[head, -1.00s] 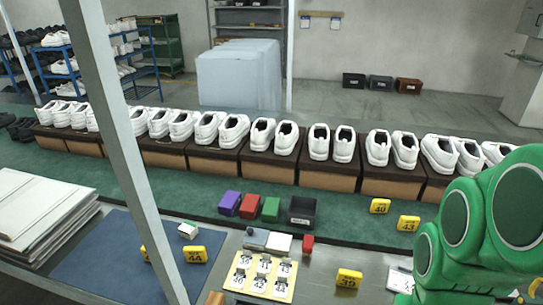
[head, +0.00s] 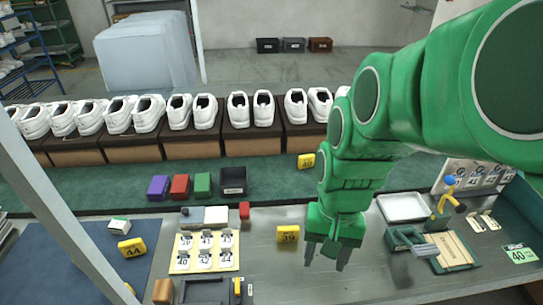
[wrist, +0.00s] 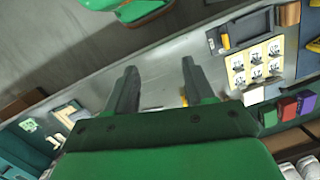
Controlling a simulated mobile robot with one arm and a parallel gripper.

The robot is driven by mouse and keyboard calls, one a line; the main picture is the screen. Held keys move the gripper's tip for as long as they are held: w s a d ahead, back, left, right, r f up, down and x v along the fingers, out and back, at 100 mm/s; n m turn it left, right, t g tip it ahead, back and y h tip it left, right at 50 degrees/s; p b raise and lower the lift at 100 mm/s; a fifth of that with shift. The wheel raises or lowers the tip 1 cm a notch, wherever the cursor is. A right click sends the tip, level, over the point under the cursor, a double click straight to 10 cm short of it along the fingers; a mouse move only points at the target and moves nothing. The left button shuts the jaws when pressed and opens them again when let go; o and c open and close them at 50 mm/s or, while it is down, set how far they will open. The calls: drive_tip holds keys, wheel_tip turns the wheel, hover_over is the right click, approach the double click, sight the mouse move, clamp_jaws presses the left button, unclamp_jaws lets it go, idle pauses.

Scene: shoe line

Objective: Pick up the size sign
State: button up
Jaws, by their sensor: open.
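Several yellow size signs with black numbers stand about: sign 39 (head: 288,233) on the grey metal bench, sign 44 (head: 132,247) at the left, and sign 40 (head: 306,161) on the green belt. A flat green-and-white card marked 40 (head: 520,254) lies at the far right; I cannot tell which one is meant. My gripper (head: 326,258) points down above the bench, just right of sign 39, fingers apart and empty. In the wrist view my open gripper (wrist: 158,78) has a small yellow patch beside one finger, probably sign 39, mostly hidden.
A yellow board (head: 182,264) with number tags lies left of sign 39. Purple, red and green blocks and a dark bin (head: 233,181) stand on the belt. A white tray (head: 403,207) and a green tool (head: 408,242) are at the right. White shoes line the back.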

drive_tip(key=w+a+f+m+y, duration=0.1)
drive_tip(key=w+f+m, duration=0.2)
drive_tip(key=w, duration=0.4)
drive_tip(key=w+a+f+m+y, duration=0.1)
drive_tip(key=w+f+m, duration=0.25)
drive_tip(key=w, duration=0.25)
drive_tip(key=m+t+y, duration=0.1)
drive_tip(key=m+t, duration=0.1)
drive_tip(key=m, duration=0.7)
hover_over(289, 228)
drive_tip(key=d, duration=0.3)
drive_tip(key=f, duration=1.3)
drive_tip(key=shift+a, duration=0.2)
drive_tip(key=shift+w+f+y, duration=0.15)
drive_tip(key=shift+f+y, duration=0.15)
drive_tip(key=shift+f, duration=0.05)
drive_tip(key=shift+x, duration=3.65)
drive_tip(key=shift+s, duration=0.25)
clamp_jaws()
